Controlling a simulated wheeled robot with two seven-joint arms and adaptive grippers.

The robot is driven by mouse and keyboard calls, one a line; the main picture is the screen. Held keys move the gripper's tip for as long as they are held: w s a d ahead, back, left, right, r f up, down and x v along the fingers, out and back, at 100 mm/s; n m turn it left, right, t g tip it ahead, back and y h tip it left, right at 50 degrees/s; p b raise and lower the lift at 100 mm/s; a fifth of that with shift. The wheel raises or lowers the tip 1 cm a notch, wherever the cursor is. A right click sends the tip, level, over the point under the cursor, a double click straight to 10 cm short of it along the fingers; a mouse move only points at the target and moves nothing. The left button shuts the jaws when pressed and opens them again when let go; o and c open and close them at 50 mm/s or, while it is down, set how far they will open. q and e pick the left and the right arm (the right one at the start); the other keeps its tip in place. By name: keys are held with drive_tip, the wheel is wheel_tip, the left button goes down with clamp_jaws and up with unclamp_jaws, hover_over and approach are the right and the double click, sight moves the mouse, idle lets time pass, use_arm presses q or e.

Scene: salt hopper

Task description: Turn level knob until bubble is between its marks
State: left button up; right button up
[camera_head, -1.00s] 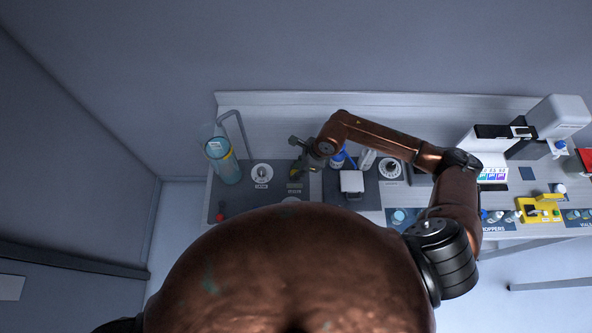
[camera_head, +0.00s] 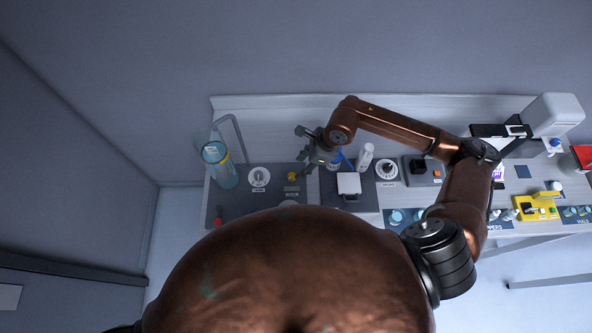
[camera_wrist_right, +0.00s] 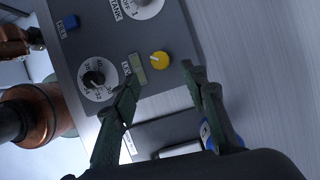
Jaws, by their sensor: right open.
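The yellow level knob (camera_head: 292,176) stands on a dark grey panel left of the middle of the bench. In the right wrist view the yellow knob (camera_wrist_right: 160,59) shows just beyond and between my fingertips, with no finger on it. The small greenish level window (camera_wrist_right: 135,68) lies beside the knob, next to its label; its bubble and marks are too small to make out. My right gripper (camera_head: 301,143) is open and empty, behind the knob in the head view; its two dark green fingers also show in the right wrist view (camera_wrist_right: 160,76). My left gripper is out of view.
A white tank dial (camera_head: 260,177) and a blue cylinder (camera_head: 221,172) stand left of the knob. A white block (camera_head: 349,184), a white bottle (camera_head: 366,156) and another dial (camera_head: 387,169) stand to its right. A red knob (camera_head: 218,220) is at the panel's front left.

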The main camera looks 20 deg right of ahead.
drive_tip(key=shift+v, duration=2.05)
drive_tip(key=shift+f, duration=0.1)
